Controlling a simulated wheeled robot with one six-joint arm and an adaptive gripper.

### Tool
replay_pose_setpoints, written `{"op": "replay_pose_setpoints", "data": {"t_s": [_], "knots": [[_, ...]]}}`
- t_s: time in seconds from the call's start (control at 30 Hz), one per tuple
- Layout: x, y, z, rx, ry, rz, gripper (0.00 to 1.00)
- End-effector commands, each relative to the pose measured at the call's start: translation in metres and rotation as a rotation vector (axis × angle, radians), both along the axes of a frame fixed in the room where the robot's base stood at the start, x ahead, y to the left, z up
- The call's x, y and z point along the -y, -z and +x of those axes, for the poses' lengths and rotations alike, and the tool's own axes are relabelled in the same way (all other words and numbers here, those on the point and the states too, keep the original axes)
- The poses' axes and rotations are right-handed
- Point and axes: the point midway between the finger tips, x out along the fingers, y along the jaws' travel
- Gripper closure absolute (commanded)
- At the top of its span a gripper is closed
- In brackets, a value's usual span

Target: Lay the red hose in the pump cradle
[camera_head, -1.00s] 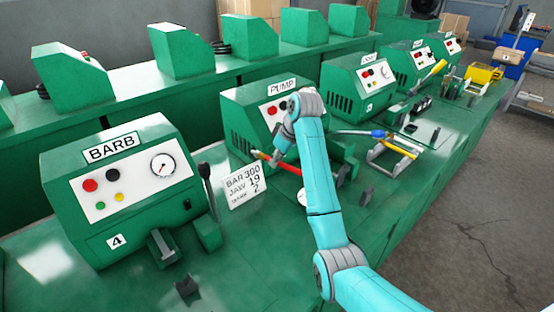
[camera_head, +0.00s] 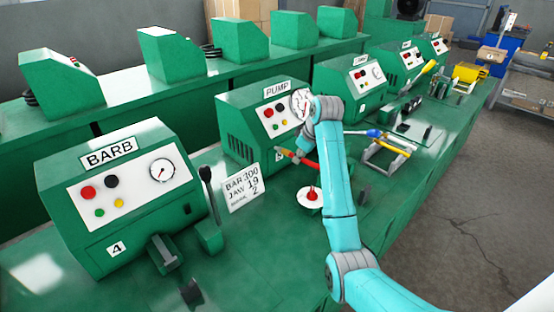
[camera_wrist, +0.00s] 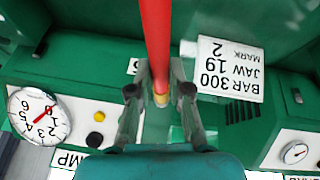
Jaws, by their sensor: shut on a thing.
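The red hose (camera_head: 305,161) is in my gripper in front of the PUMP machine (camera_head: 252,127). The hose runs away from the gripper to the top edge. I cannot make out the pump cradle; a small dark green notched block (camera_head: 364,195) stands right of my arm.
The BARB machine (camera_head: 115,190) stands at left, with a lever beside it. A white card (camera_head: 242,188) reads BAR 300, JAW 19, MARK 2. A white disc with a red knob (camera_head: 311,195) lies near my arm. A yellow hose (camera_head: 392,143) rests on a stand at right.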

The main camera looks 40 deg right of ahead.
Motion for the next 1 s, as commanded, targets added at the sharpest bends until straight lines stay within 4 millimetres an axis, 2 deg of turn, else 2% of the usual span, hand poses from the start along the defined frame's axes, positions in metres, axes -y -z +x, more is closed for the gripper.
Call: {"op": "replay_pose_setpoints", "data": {"t_s": [0.03, 0.2, 0.4, 0.6, 0.77, 1.0], "knots": [[0.02, 0.0, -0.012, 0.007, 0.023, -0.022, 1.0], [0.079, -0.001, -0.052, 0.019, 0.084, -0.1, 1.0], [0.126, -0.004, -0.09, 0.022, 0.136, -0.172, 1.0], [0.146, -0.004, -0.109, 0.018, 0.158, -0.204, 1.0], [0.148, 0.002, -0.111, 0.017, 0.16, -0.207, 1.0], [0.147, 0.024, -0.111, 0.017, 0.159, -0.206, 1.0]]}}
